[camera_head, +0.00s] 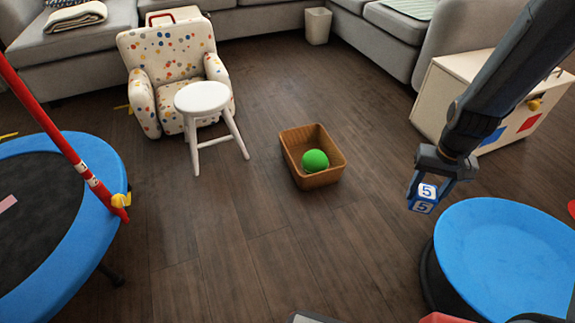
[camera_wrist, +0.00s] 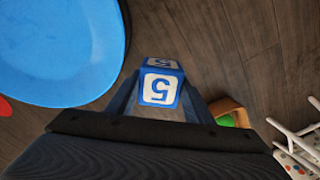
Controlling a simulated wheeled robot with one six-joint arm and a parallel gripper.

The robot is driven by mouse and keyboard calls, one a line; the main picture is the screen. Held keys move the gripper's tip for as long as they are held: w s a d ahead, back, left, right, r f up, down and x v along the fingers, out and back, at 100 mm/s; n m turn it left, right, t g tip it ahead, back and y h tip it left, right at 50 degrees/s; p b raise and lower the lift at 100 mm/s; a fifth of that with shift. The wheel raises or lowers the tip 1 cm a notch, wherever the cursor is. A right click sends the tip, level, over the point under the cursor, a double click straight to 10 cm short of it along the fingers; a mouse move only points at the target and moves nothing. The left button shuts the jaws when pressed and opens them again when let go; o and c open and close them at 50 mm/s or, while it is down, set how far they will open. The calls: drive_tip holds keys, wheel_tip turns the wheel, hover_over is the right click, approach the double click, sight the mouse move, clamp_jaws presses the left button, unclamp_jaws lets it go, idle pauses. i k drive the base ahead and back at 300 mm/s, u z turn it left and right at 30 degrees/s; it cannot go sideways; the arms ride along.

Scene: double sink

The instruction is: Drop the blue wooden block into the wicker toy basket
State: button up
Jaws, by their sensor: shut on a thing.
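The blue wooden block (camera_head: 423,198) has white faces with a blue number 5. It is held between the fingers of my gripper (camera_head: 430,184) at the right of the head view, left of the blue round seat. In the wrist view the block (camera_wrist: 160,88) sits between the two fingers of my gripper (camera_wrist: 160,95), above the dark floor. The wicker toy basket (camera_head: 331,178) stands on the floor in the middle of the head view, left of the block and apart from it. A green ball (camera_head: 315,160) lies in it. The basket's edge (camera_wrist: 226,106) shows partly behind my gripper in the wrist view.
A blue round seat (camera_head: 505,255) is close to the right of my gripper. A white stool (camera_head: 203,97) and a spotted armchair (camera_head: 165,55) stand back left. A trampoline (camera_head: 105,170) is at the left, a toy chest (camera_head: 465,75) at the right. Floor between block and basket is clear.

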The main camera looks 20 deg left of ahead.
sight(311, 149)
drive_tip(key=u, duration=1)
drive_tip(key=i, duration=1)
